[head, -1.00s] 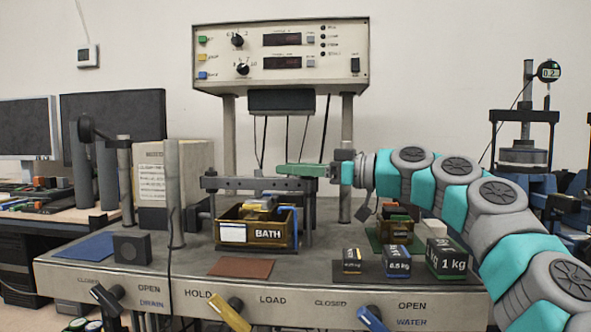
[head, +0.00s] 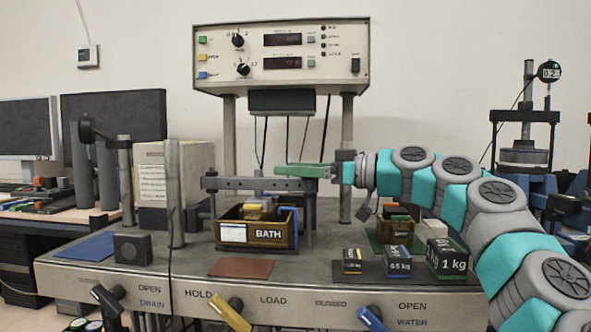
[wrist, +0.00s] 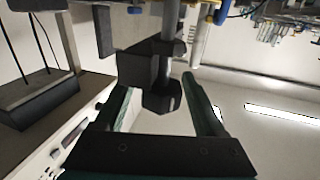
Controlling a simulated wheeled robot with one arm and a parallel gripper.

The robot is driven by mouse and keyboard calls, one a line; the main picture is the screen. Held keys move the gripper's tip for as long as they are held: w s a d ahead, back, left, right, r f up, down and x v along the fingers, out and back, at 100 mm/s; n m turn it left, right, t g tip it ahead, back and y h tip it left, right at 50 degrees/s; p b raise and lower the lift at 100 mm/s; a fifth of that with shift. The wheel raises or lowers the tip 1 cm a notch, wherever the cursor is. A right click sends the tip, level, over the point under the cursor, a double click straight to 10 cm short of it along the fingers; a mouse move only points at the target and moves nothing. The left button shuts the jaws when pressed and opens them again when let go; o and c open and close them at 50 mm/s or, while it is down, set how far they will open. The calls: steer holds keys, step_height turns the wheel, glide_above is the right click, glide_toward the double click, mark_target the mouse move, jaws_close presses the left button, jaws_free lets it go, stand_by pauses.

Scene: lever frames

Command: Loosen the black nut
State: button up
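The black nut (wrist: 162,98) shows in the wrist view, on a dark grey rod beside a dark block. My gripper (wrist: 158,88) has its two green fingers on either side of the nut, with visible gaps, so it looks open. In the head view my gripper (head: 290,170) is at the right end of the grey lever beam (head: 240,184), by the top of an upright post (head: 310,222). I cannot pick out the nut in the head view, where my green fingers cover that spot.
Below the beam stands the brown BATH tray (head: 268,234). The control box (head: 280,55) stands above on posts. A grey post (head: 174,200) rises at left.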

steer(key=b+v, duration=0.1)
steer(key=v, duration=0.6)
steer(key=shift+d, duration=0.4)
steer(key=shift+s+d, duration=0.1)
steer(key=shift+s, duration=0.05)
